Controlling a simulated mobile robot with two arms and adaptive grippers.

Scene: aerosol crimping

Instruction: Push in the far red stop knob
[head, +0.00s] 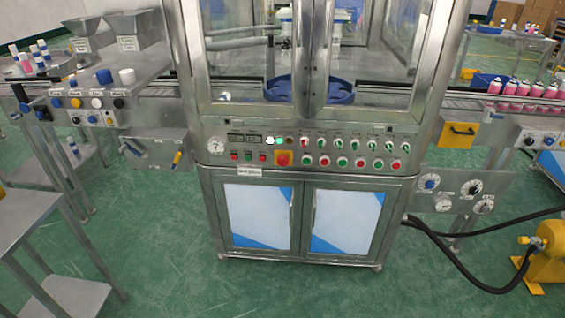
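The control panel (320,148) spans the front of the glass-doored machine, above its cabinet. A large red knob on a yellow plate (284,158) sits left of the panel's middle. To its right are rows of small red and green knobs with white surrounds, including a red one in the lower row (324,161) and one at the right end (394,164). Small red and green buttons (248,155) are at its left. I cannot tell from the picture which is the far red stop knob, or whether any knob is pressed. Neither of my grippers is in view.
A side station with several coloured knobs (97,103) and metal hoppers stands at left. At right are a dial panel (460,192), a row of pink cans (522,90) and a yellow pump (545,255) with black hoses. Green floor is clear in front.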

